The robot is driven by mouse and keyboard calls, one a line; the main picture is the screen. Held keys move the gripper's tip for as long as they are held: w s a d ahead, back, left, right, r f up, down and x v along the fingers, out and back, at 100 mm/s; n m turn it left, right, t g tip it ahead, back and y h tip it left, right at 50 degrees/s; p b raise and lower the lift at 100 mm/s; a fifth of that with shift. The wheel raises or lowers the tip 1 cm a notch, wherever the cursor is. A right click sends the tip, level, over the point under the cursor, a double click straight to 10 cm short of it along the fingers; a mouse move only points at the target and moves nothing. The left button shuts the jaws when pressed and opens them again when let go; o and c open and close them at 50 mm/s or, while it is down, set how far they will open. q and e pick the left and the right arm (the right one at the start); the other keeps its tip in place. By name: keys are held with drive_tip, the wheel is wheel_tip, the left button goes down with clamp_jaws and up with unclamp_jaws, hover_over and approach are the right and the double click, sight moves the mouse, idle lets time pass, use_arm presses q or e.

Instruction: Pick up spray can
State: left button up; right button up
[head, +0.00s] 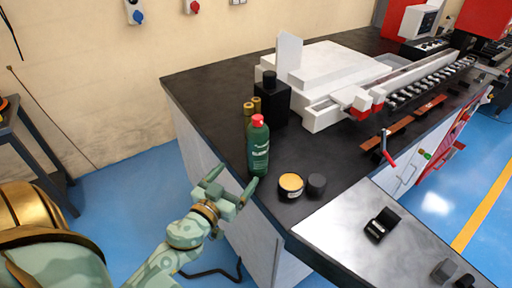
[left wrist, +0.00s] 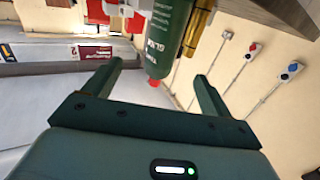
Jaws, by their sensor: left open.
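The spray can (head: 258,152) is green with a red cap and stands upright near the left front edge of the dark worktop. My left gripper (head: 231,182) is open and empty, just left of and in front of the can's lower part in the head view. In the left wrist view the can (left wrist: 170,32) appears upside down, beyond the gap between the open fingers (left wrist: 158,70), its red top pointing toward the gripper. The can's far end is cut off by the frame there. The right gripper is not in view.
Brass-coloured cylinders (head: 248,112) and a black box-like container (head: 283,104) stand close behind the can. A yellow-topped round tin (head: 291,185) and a dark round piece (head: 316,185) lie to its right. A white machine (head: 335,78) fills the back of the worktop.

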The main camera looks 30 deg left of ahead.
sight(254, 153)
use_arm(q)
drive_tip(key=w, duration=0.3)
drive_tip(key=w+p, duration=0.1)
drive_tip(key=w, duration=0.2)
drive_tip(key=w+a, duration=0.1)
drive_tip(key=w, duration=0.2)
drive_tip(key=shift+w+p, duration=0.3)
drive_tip(key=shift+p, duration=0.05)
drive_tip(key=shift+w, duration=0.55)
drive_tip(key=w, duration=0.3)
drive_tip(key=w+a, duration=0.1)
drive_tip(key=w, duration=0.1)
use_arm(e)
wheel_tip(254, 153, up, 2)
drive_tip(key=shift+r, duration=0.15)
use_arm(q)
drive_tip(key=c, duration=1.3)
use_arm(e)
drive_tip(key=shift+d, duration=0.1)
